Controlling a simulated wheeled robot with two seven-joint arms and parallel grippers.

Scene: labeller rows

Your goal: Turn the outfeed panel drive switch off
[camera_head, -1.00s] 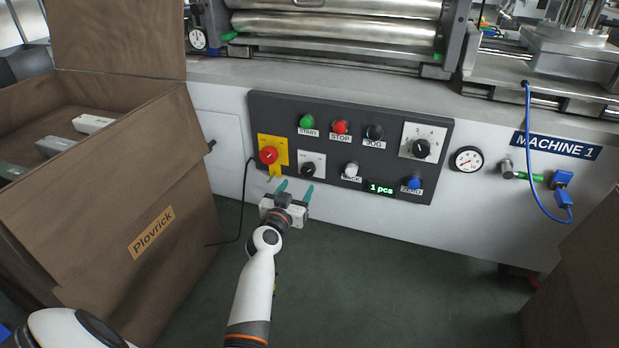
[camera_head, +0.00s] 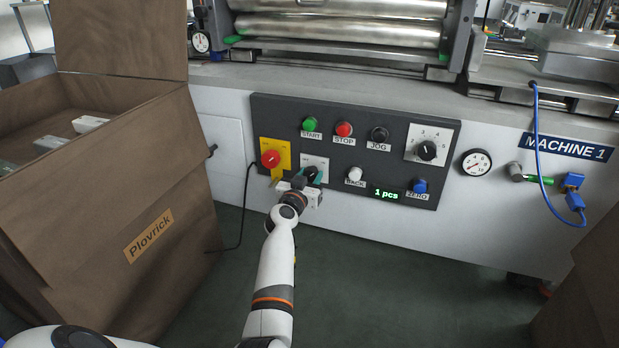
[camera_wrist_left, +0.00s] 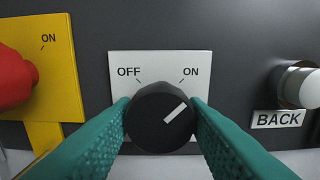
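The drive switch is a black round knob (camera_wrist_left: 160,118) on a white plate (camera_wrist_left: 160,62) marked OFF at left and ON at right. Its white pointer line leans up and right, toward ON. My left gripper (camera_wrist_left: 162,122) has its teal fingers on either side of the knob, close against it; whether they press on it I cannot tell. In the head view my left gripper (camera_head: 308,178) is at the white plate (camera_head: 317,163) and hides most of the knob. My right gripper is not in view.
A red knob on a yellow plate (camera_head: 279,150) is just left of the switch, with the white BACK button (camera_head: 355,174) to the right. START, STOP and JOG buttons sit above on the dark panel (camera_head: 392,126). A brown Plovrick box (camera_head: 150,215) stands at left.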

